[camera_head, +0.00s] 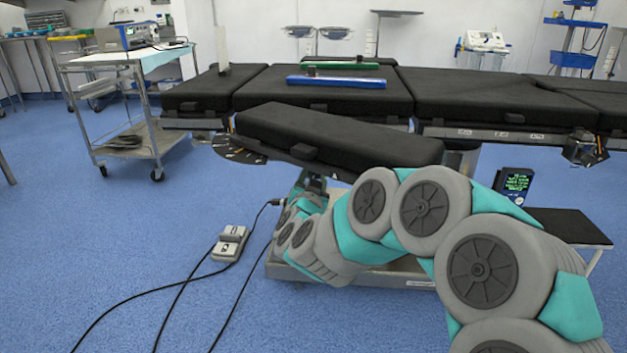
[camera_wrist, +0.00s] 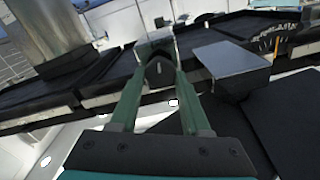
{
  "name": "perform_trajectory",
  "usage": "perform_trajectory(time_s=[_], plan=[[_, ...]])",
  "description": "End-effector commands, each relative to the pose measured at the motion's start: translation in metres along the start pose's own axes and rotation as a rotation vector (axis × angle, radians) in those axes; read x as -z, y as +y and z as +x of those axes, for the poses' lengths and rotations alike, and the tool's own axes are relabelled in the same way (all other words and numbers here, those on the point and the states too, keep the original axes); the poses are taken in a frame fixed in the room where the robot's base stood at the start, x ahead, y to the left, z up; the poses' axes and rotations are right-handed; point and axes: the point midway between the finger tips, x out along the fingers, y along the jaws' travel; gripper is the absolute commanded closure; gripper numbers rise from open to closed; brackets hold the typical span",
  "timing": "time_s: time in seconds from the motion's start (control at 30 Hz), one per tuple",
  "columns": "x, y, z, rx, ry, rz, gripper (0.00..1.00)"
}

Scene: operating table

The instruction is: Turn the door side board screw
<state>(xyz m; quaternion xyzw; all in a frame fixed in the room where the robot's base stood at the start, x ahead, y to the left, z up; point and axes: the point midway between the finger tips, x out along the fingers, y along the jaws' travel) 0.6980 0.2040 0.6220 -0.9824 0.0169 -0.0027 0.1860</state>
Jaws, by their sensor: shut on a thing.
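In the wrist view, the two green fingers of my gripper (camera_wrist: 158,58) reach up to a small dark screw knob (camera_wrist: 157,74) below the table edge. The fingers are shut on this knob, and a pale metal bracket lies just behind it. The knob's turn angle is unclear. In the head view, the padded black side board (camera_head: 340,138) sticks out at an angle from the near side of the operating table (camera_head: 470,92). My arm reaches under this board, and the board and arm hide my gripper and the screw there.
A grey metal block (camera_wrist: 232,62) is close to the right of my fingers. A blue bar (camera_head: 336,82) and a green bar (camera_head: 345,66) lie on the table. A foot pedal (camera_head: 229,243) with cables is on the floor. A cart (camera_head: 140,115) stands left.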

Motion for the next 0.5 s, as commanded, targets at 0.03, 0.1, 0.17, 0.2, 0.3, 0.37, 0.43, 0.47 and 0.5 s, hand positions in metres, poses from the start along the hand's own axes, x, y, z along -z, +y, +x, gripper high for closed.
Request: perform_trajectory(time_s=[0.03, 0.1, 0.17, 0.2, 0.3, 0.37, 0.43, 0.47, 0.5], plan=[[-0.0033, 0.0016, -0.0002, -0.001, 0.001, 0.058, 1.0], [-0.003, 0.0011, -0.0003, 0.0, 0.001, 0.127, 1.0], [-0.0027, 0.0012, -0.0002, 0.0, 0.0, 0.172, 1.0], [-0.0023, 0.0013, -0.0001, 0.0, 0.0, 0.192, 1.0], [-0.0012, 0.0011, 0.0, -0.001, 0.0, 0.215, 1.0], [-0.0008, 0.0009, 0.0, -0.001, 0.0, 0.215, 1.0], [-0.0008, 0.0009, 0.0, -0.001, 0.0, 0.214, 1.0], [-0.0006, 0.0009, 0.0, -0.001, 0.0, 0.214, 1.0], [-0.0006, 0.0009, 0.0, -0.001, 0.0, 0.214, 1.0]])
